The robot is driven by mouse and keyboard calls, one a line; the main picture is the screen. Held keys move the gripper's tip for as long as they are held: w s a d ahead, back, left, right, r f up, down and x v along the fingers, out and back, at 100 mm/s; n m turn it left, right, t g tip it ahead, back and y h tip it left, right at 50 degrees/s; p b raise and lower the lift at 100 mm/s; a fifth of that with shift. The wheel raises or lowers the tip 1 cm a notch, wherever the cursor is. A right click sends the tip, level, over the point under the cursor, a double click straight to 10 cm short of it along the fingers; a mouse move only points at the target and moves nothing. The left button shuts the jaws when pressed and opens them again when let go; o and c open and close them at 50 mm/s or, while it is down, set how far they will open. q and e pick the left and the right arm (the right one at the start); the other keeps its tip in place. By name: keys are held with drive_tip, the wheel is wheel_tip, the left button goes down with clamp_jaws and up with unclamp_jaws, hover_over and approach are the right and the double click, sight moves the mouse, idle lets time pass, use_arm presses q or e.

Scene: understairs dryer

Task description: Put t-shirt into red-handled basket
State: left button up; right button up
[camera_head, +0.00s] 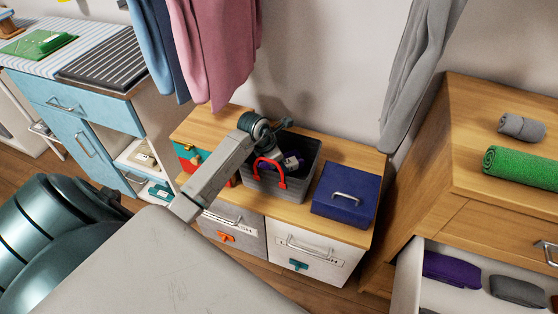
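The red-handled basket (250,187) is a dark grey open box on the wooden bench, with its red handle (282,174) toward the front. A dark purple folded cloth (293,162) shows inside it; I cannot tell whether this is the t-shirt. My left arm reaches in from the lower left. My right gripper is not in view.
A blue lidded box (345,194) stands right of the basket, a red and green box (191,158) left. Pink clothes (213,50) and a grey garment (417,65) hang above. A wooden dresser (480,110) at right holds rolled green cloth (521,167); its open drawer (460,298) holds purple and grey rolls.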

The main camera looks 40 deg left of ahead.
use_arm(q)
drive_tip(key=o, duration=1.1)
drive_tip(key=p+v, duration=0.1)
drive_tip(key=v, duration=1.2)
drive_tip(key=shift+w+d+r, duration=0.15)
drive_tip(key=shift+r, duration=0.05)
